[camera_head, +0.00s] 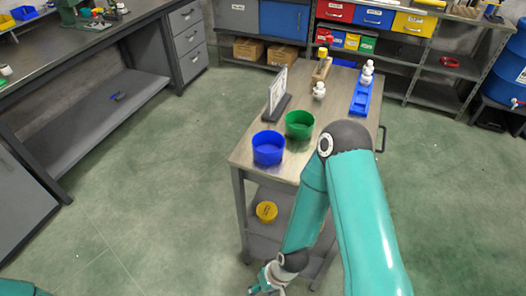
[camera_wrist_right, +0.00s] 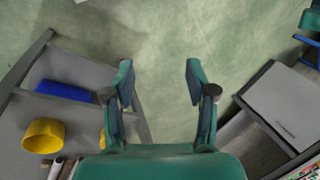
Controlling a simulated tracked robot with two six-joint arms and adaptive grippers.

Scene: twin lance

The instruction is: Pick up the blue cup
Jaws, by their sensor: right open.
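The blue cup (camera_head: 268,153) stands upright on the near left corner of the metal cart top. A green cup (camera_head: 299,129) stands just behind and to its right. My right gripper (camera_head: 267,287) hangs low at the bottom edge of the head view, below the cart top and well apart from the blue cup. In the right wrist view my right gripper (camera_wrist_right: 158,82) is open, with only green floor between its fingers. The blue cup cannot be made out in that view. My left gripper is out of view.
The cart top (camera_head: 247,152) also carries a sign (camera_head: 277,90), a blue tray (camera_head: 361,95) and white fittings. A yellow round object (camera_head: 266,211) lies on the cart's lower shelf. My right arm crosses the cart's right side. Floor left of the cart is clear.

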